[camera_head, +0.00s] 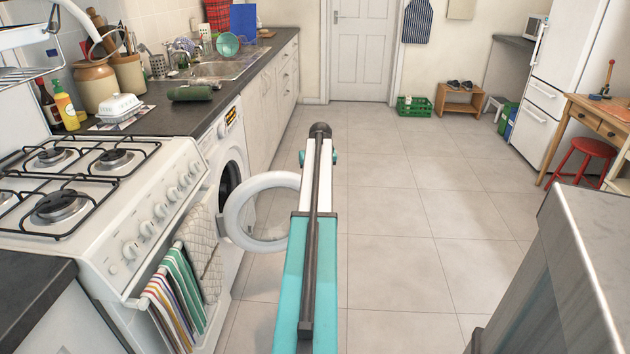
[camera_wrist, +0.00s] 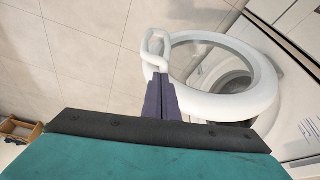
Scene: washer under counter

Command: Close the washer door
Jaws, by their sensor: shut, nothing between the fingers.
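The white washer (camera_head: 232,140) stands under the counter, beside the cooker. Its round door (camera_head: 232,213) is open and swung out into the room; my arm hides its right edge in the head view. In the wrist view the door is a white ring (camera_wrist: 225,107) with the drum opening partly visible behind it. A white loop handle (camera_wrist: 146,52) sticks out from the ring's left side. My gripper (camera_wrist: 158,77) is shut and empty, its dark fingertips at the lower end of the handle. I cannot tell whether they touch. The head view does not clearly show my gripper.
The cooker (camera_head: 150,225) with hanging towels (camera_head: 180,285) stands on the near side of the washer. The counter with the sink (camera_head: 222,69) runs above and beyond it. The tiled floor (camera_head: 420,210) to the right is clear. A grey-topped block (camera_head: 590,240) is at the near right.

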